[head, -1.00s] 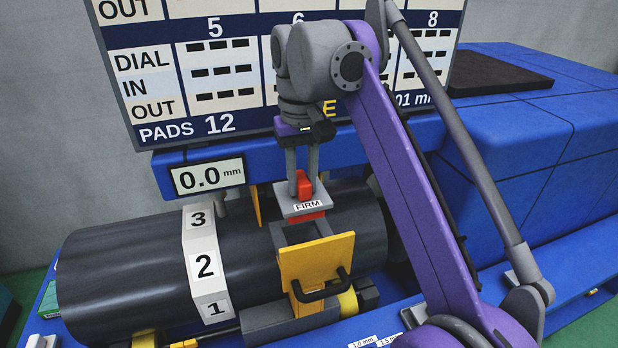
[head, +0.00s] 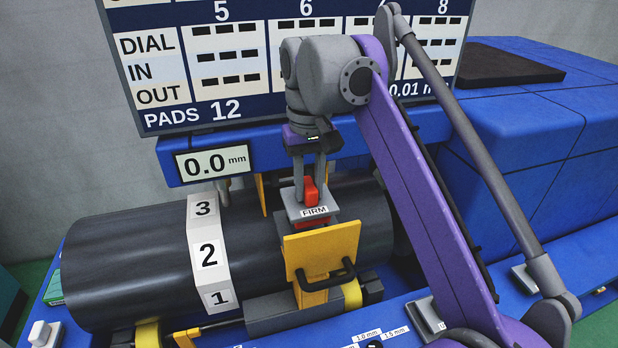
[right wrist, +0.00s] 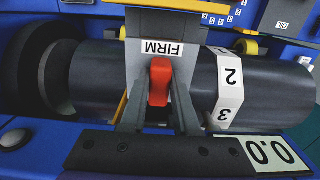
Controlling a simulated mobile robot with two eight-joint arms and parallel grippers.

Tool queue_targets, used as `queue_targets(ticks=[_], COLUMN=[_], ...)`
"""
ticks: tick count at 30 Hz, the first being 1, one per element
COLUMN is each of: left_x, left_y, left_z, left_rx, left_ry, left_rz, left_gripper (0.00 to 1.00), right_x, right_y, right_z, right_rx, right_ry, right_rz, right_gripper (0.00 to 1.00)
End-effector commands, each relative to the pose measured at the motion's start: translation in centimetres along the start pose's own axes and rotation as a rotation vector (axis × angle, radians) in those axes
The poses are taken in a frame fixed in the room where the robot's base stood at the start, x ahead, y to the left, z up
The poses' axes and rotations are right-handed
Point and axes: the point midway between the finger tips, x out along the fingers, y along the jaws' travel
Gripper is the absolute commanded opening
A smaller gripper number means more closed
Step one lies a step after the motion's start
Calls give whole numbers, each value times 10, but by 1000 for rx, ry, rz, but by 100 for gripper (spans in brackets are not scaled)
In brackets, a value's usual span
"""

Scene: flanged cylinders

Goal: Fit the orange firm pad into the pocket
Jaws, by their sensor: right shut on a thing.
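The firm pad is a grey block labelled FIRM (head: 313,212) with a red-orange upright grip (head: 310,190) and a red-orange layer (head: 312,225) under the block. My right gripper (head: 309,183) is shut on the upright grip and holds the pad upright over the dark cylinder. In the right wrist view, both fingers (right wrist: 159,104) flank the grip (right wrist: 159,80). The pocket is behind the yellow plate (head: 322,252), directly below the pad. Its opening is hidden by the pad and plate, so I cannot tell how deep the pad sits. My left gripper is not in view.
The dark cylinder (head: 130,262) lies across the blue bench, with a numbered white band (head: 209,254). A black handle (head: 326,276) sticks out from the yellow plate. A gauge (head: 211,163) reads 0.0 mm. A large board (head: 190,70) stands behind.

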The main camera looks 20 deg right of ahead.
Motion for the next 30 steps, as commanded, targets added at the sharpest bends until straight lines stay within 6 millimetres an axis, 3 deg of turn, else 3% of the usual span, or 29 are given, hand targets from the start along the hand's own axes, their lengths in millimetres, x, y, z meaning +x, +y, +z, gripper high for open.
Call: queue_targets(ticks=[7, 30], left_x=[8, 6], left_y=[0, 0], left_z=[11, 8], left_rx=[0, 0], left_ry=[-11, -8], left_rz=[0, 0], left_gripper=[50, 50], right_x=[19, 19], right_y=[0, 0], right_z=[0, 0], right_rx=[0, 0], right_ry=[0, 2], right_rz=[0, 0], right_gripper=[0, 0])
